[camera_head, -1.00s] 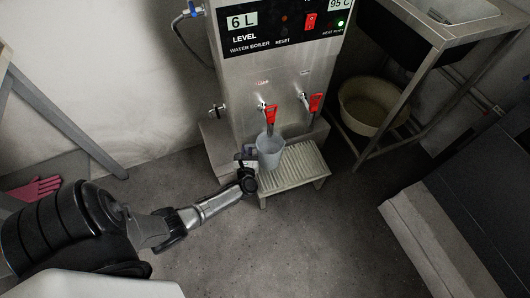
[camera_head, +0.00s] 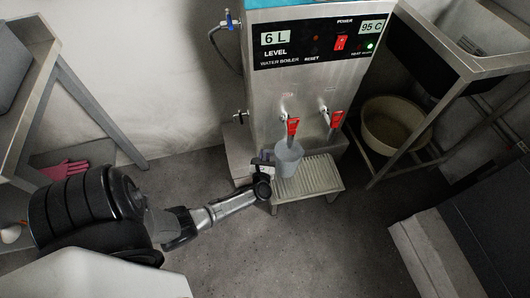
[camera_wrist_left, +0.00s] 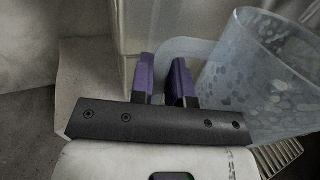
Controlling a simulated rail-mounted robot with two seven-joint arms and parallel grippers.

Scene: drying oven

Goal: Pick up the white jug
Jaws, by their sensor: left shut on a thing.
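The white jug (camera_head: 288,158) is a pale, translucent vessel below the left red tap of the water boiler, over the slatted stand. In the left wrist view the jug (camera_wrist_left: 262,75) is at the right, with its handle (camera_wrist_left: 185,48) reaching left between the purple finger pads. My left gripper (camera_head: 266,168) is at the jug's left side, and it also shows in the left wrist view (camera_wrist_left: 164,82). It is shut on the jug's handle. I cannot tell whether the jug's base touches the stand. My right gripper is not in view.
The water boiler (camera_head: 262,95) stands right behind the jug, with red-handled taps above it. The slatted stand (camera_head: 318,176) is below. A round basin (camera_head: 392,125) sits under the sink table at right. Pink gloves (camera_head: 64,169) lie at left. Open floor lies in front.

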